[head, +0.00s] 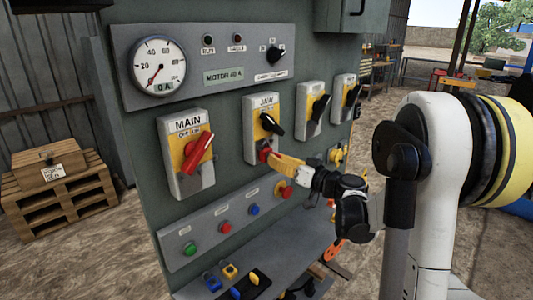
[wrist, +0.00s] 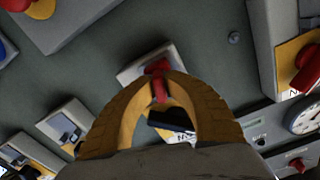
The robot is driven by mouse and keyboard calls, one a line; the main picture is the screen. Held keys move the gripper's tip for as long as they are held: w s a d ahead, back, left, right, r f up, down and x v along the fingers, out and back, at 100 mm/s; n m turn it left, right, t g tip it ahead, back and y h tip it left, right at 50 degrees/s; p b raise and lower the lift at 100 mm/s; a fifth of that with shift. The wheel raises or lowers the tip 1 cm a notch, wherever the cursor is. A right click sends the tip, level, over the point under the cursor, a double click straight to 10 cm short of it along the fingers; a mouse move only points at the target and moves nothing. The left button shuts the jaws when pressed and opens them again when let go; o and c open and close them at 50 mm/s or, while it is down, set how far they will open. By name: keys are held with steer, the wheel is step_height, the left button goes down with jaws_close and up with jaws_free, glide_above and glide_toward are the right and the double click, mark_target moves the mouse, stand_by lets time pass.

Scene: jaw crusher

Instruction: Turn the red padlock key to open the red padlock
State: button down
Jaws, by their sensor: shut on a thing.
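The red padlock (head: 264,151) hangs at the lower part of the JAW switch plate (head: 250,133), below its black handle (head: 270,124). My gripper (head: 274,158) reaches it from the right with its yellow fingers at the padlock. In the wrist view the fingertips of my gripper (wrist: 158,74) close on a narrow red piece, which appears to be the red padlock key (wrist: 160,92). The fingertips cover much of the padlock, and key and padlock body are hard to tell apart. The black handle also shows between the fingers (wrist: 172,121).
The MAIN switch (head: 187,160) with a red handle is to the left. Two more black-handled switches (head: 314,110) are to the right. A button strip (head: 225,227) runs below. A ledge (head: 222,268) with small padlocks juts out at the bottom.

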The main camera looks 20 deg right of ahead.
steer(key=shift+w+m, duration=0.1)
steer(key=shift+m, duration=0.2)
steer(key=m, duration=0.3)
stand_by(0.3)
steer(key=shift+m, duration=0.3)
steer(key=m, duration=0.3)
steer(key=shift+m+b, duration=0.3)
steer(key=shift+b, duration=0.05)
steer(key=shift+w, duration=0.1)
